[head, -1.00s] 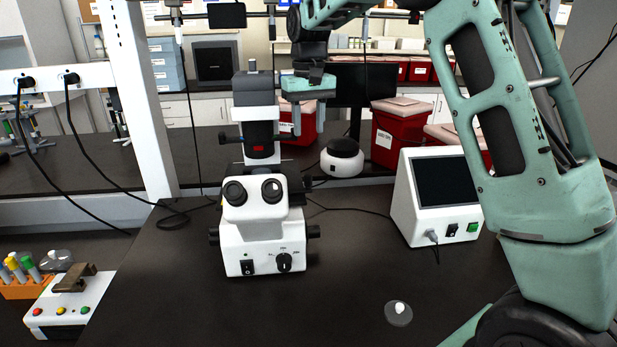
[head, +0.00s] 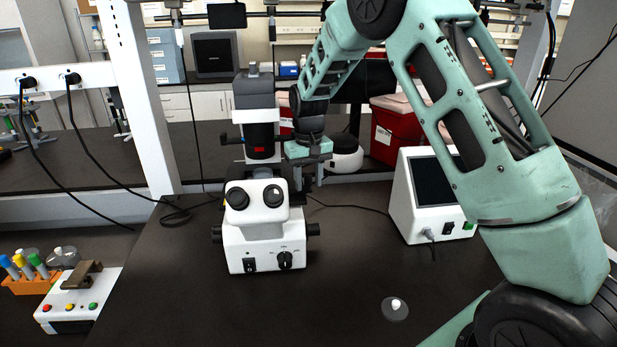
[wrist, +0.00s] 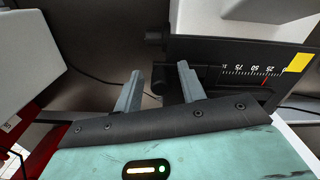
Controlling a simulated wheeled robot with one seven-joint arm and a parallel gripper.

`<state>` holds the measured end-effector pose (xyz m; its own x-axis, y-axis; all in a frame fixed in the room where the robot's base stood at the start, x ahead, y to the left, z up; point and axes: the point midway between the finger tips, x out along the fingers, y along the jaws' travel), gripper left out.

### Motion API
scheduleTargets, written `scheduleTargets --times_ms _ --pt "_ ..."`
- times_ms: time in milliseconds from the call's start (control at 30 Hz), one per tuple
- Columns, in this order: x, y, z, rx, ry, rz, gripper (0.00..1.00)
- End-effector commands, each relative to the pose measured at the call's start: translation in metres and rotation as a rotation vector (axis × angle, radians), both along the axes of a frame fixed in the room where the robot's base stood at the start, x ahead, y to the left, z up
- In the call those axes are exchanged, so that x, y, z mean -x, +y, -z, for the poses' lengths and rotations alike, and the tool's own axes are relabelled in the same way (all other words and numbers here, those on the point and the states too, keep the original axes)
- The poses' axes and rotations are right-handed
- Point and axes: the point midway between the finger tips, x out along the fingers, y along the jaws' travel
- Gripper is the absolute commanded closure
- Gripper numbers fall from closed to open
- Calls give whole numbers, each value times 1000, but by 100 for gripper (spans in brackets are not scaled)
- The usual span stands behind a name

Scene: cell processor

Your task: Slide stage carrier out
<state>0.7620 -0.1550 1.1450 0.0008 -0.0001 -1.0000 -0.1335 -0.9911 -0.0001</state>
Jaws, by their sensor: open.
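The white and black microscope (head: 262,225) stands on the dark bench. In the wrist view, a black stage part with a white scale and a yellow label (wrist: 240,72) lies to the right of my gripper (wrist: 160,80). It looks like the stage carrier, but I cannot tell its full outline. My gripper is open, its two grey fingers apart. A small dark knob (wrist: 161,79) shows between the fingers, apparently beyond them, and I cannot tell whether they touch it. In the head view my gripper (head: 303,180) is beside the microscope's right side, with its fingertips hard to make out.
A white box with a dark screen (head: 432,195) stands to the right on the bench. A small clear dish with a white knob (head: 395,309) lies in front. Red bins (head: 395,135) are behind. The bench front is mostly clear. Cables run along the back.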

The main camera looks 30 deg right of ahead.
Motion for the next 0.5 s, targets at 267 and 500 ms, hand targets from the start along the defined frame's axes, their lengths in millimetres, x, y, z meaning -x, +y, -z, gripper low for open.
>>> scheduleTargets --times_ms 267,500 --pt "0 0 0 0 1 0 88" --pt "1 -4 0 0 1 2 100"
